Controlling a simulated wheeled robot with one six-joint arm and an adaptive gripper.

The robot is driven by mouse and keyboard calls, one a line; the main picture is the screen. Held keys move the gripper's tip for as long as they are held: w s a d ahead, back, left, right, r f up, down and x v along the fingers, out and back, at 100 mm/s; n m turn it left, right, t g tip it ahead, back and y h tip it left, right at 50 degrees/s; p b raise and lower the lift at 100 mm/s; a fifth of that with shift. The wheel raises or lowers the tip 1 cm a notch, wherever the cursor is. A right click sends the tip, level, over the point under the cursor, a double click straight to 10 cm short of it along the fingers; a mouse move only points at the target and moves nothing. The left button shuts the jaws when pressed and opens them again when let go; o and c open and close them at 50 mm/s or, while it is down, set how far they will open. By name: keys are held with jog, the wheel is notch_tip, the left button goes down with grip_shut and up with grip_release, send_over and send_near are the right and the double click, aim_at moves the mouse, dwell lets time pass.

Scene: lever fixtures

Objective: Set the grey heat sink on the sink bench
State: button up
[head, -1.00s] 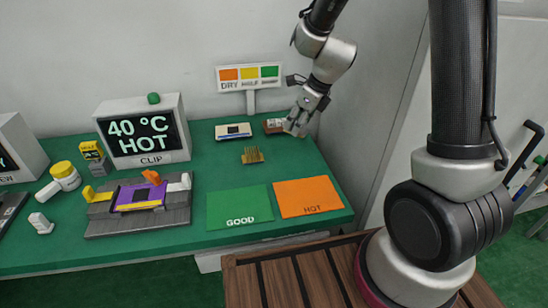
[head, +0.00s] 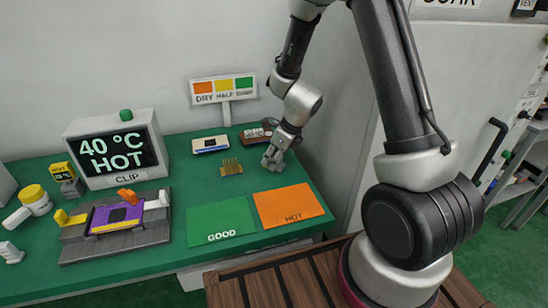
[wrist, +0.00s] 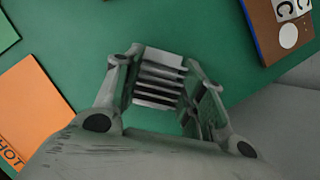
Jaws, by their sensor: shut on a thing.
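A grey finned heat sink (wrist: 158,75) sits between the fingers of my gripper (wrist: 165,90) in the wrist view. The gripper (head: 272,160) is shut on it. In the head view, the gripper hangs over the green bench (head: 170,182), right of a gold pinned piece (head: 231,168) and behind the orange HOT mat (head: 290,208). The heat sink is mostly hidden by the fingers there. I cannot tell whether it touches the bench. No label reading "sink bench" shows.
A green GOOD mat (head: 220,218) lies left of the HOT mat. A grey fixture (head: 85,243) with a purple board stands at left, before a display (head: 115,152) reading 40 °C HOT. A blue-and-white device (head: 210,144) and a brown block (head: 257,133) lie behind the gripper.

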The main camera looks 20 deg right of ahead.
jog(key=o, duration=1)
jog(key=s+d+r+n, duration=0.3)
jog(key=s+r, duration=0.1)
jog(key=r, duration=0.5)
jog(key=s+d+r+n, duration=0.2)
jog(key=s+r+n, duration=0.2)
jog(key=r, duration=0.5)
jog(key=s+d+r+n+h, duration=0.1)
jog(key=s+d+r+n, duration=0.2)
jog(key=s+n, duration=0.3)
jog(key=s+d+r+n+h, duration=0.1)
jog(key=s+d+r+n, duration=0.2)
jog(key=s+n, duration=0.3)
jog(key=s+d+r+n+t+h, duration=0.1)
jog(key=s+d+r+n, duration=0.2)
jog(key=s+n, duration=0.3)
jog(key=shift+s+d+r+n, duration=0.1)
jog(key=shift+s+r+n, duration=0.05)
jog(key=shift+r+n, duration=0.3)
jog(key=shift+s+d+r+n, duration=0.15)
jog(key=shift+r+n, duration=0.15)
jog(key=shift+n, duration=0.25)
